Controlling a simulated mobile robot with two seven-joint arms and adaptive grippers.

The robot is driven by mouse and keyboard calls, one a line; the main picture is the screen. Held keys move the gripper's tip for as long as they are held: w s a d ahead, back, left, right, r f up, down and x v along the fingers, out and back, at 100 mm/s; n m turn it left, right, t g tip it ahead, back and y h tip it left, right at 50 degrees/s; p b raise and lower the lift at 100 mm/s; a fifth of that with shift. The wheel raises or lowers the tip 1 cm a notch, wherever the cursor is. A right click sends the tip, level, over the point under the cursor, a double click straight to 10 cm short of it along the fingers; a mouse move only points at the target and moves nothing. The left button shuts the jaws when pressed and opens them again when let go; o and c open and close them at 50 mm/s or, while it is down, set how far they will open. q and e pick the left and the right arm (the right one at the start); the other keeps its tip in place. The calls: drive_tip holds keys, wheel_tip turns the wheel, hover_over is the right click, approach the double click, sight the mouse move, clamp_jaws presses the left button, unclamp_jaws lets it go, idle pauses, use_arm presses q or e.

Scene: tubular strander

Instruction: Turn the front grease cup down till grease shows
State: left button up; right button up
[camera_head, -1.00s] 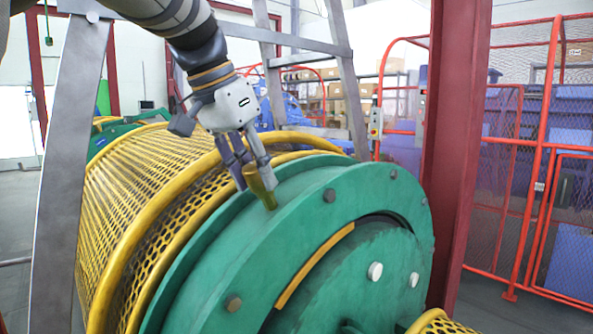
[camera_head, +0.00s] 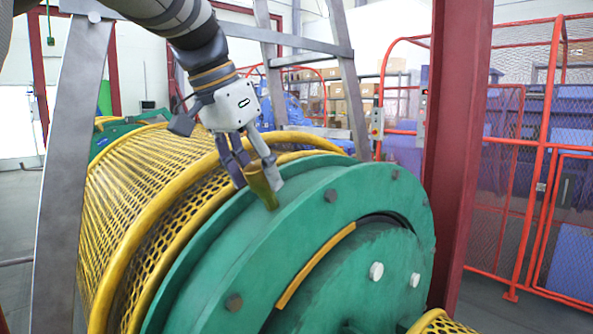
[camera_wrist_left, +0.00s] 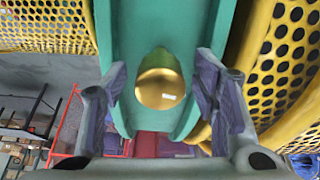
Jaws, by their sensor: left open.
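The front grease cup (camera_head: 262,186) is a brass-coloured piece standing on top of the green ring housing (camera_head: 330,222). In the left wrist view the cup (camera_wrist_left: 160,80) shows end-on as a rounded gold cap against the green rim. My left gripper (camera_head: 254,176) reaches down to the cup from above. Its fingers stand on both sides of the cup, open, and in the left wrist view (camera_wrist_left: 162,98) a gap shows on each side of it. The foot of the cup is partly hidden by its cap in the wrist view. My right gripper is not in view.
A yellow perforated guard (camera_head: 135,205) with tube rims lies left of the housing. A dark red post (camera_head: 455,150) stands close on the right, with a red mesh fence (camera_head: 520,190) behind it. A grey metal frame (camera_head: 70,150) rises at the left.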

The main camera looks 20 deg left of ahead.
use_arm(q)
drive_tip(key=shift+r, duration=0.1)
drive_tip(key=v, duration=1.2)
